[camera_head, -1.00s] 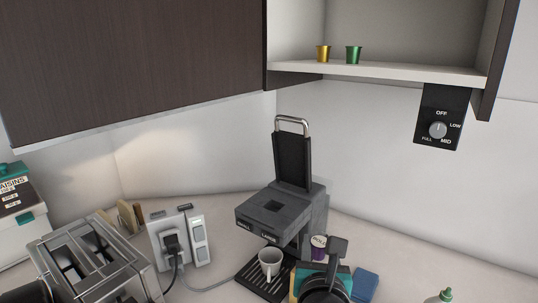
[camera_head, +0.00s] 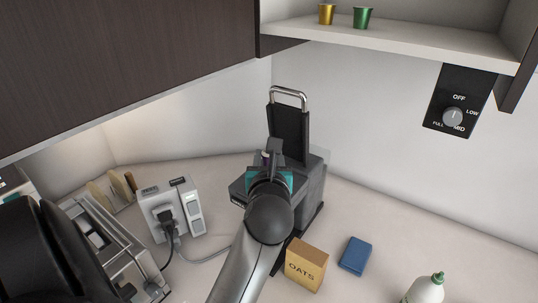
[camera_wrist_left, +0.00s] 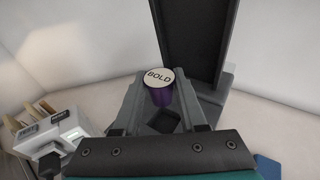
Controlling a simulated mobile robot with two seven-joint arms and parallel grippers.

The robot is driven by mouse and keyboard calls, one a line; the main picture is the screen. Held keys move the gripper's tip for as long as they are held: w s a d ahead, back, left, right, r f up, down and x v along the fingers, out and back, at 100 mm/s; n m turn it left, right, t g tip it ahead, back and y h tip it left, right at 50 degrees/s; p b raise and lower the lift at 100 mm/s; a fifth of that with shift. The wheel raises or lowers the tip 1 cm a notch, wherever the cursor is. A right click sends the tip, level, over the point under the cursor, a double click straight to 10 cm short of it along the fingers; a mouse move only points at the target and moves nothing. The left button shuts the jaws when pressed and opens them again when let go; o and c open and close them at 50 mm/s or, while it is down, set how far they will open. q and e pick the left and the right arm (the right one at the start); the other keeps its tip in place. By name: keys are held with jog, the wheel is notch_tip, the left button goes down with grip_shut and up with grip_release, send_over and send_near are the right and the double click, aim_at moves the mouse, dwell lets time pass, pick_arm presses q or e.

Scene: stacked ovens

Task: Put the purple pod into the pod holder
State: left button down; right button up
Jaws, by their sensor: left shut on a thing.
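The purple pod (camera_wrist_left: 161,95), with a pale lid marked BOLD, is upright between the fingers of my left gripper (camera_wrist_left: 161,84). In the head view my left gripper (camera_head: 268,158) is over the top of the dark coffee machine (camera_head: 313,185), and only a small purple bit of the pod (camera_head: 264,158) shows. The machine's lid (camera_head: 289,130) stands raised. The pod holder appears as a dark square opening (camera_wrist_left: 163,121) in the left wrist view, nearer the camera than the pod. The arm hides it in the head view. My right gripper is not in view.
An oats box (camera_head: 306,265) and a blue block (camera_head: 355,255) stand right of the machine. A socket unit (camera_head: 170,208) and a toaster (camera_head: 100,240) are on the left. Gold (camera_head: 326,14) and green (camera_head: 362,17) pods sit on the shelf above.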

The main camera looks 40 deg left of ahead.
pick_arm(q)
notch_tip(320, 180, down, 3)
jog(key=shift+f+b, duration=0.1)
jog(key=shift+b, duration=1)
jog(key=shift+f, duration=0.3)
jog(key=shift+c, duration=1.9)
grip_release()
jog(key=v, duration=0.7)
jog(key=shift+s+d+b, duration=0.2)
jog(key=shift+b, duration=0.15)
